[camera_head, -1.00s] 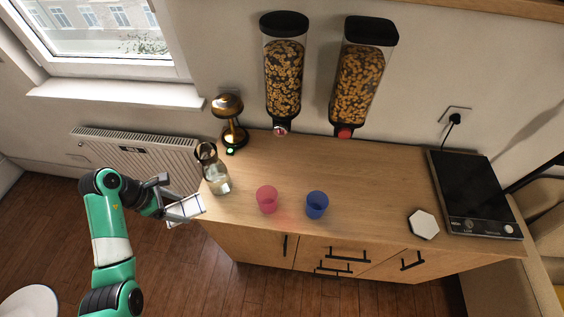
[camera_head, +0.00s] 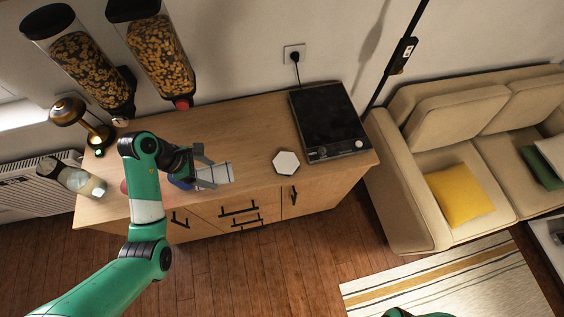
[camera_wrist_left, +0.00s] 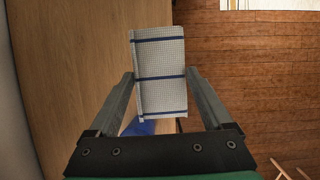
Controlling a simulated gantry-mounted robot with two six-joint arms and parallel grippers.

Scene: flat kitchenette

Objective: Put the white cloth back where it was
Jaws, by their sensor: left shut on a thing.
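The white cloth (camera_head: 217,174), folded into a rectangle with thin blue stripes, is in my left gripper (camera_head: 206,172). In the left wrist view, the cloth (camera_wrist_left: 161,92) sits between the two fingers, which are shut on it. It is held over the front part of the wooden counter (camera_head: 240,135), right of the blue cup (camera_head: 180,184). In the wrist view the blue cup (camera_wrist_left: 142,128) shows below the cloth. My right gripper is not in view.
A white hexagonal piece (camera_head: 286,162) lies on the counter, with a black hotplate (camera_head: 329,121) farther right. A glass bottle (camera_head: 84,182), a brass lamp (camera_head: 82,121) and a mostly hidden pink cup (camera_head: 124,187) are at left. A beige sofa (camera_head: 400,180) stands right.

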